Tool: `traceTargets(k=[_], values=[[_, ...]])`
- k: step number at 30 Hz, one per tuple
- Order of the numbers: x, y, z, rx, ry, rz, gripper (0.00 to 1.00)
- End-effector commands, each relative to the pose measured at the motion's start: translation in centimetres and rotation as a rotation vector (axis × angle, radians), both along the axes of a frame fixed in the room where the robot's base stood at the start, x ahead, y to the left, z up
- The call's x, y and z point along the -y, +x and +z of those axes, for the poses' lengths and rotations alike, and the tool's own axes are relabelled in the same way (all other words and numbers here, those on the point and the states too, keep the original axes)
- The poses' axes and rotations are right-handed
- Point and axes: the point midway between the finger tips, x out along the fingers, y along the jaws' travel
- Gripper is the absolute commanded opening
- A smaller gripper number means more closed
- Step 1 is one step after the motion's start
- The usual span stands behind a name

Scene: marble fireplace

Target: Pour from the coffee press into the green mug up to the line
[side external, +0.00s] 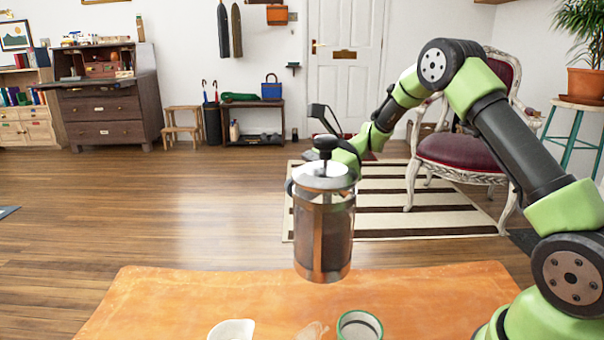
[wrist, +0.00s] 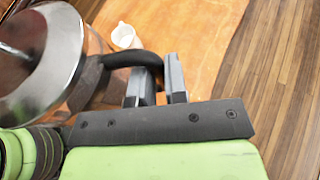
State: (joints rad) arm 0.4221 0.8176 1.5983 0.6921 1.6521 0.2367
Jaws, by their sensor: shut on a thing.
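The coffee press (side external: 323,225) is a glass cylinder in a copper-coloured frame with a metal lid and black plunger knob. It hangs in the air above the far part of the table, about upright, with dark contents. My gripper (wrist: 158,80) is shut on its black handle (wrist: 128,60); in the side view the press largely hides the jaws. The press's shiny lid (wrist: 40,60) fills the left of the wrist view. The green mug (side external: 360,325) stands at the table's near edge of view, below and right of the press, cut off by the frame. Its line and inside level cannot be made out.
The orange-brown table (side external: 180,300) is mostly clear. A white jug (side external: 232,330) stands left of the mug; a white vessel also shows in the wrist view (wrist: 125,36). A clear, hard-to-identify object (side external: 312,332) lies between jug and mug.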

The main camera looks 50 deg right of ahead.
Motion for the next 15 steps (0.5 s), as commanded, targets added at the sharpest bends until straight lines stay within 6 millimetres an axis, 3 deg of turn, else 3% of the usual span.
traceTargets(k=[15], values=[[0.0, 0.0, -3.3, -0.004, 0.006, -0.002, 0.0]])
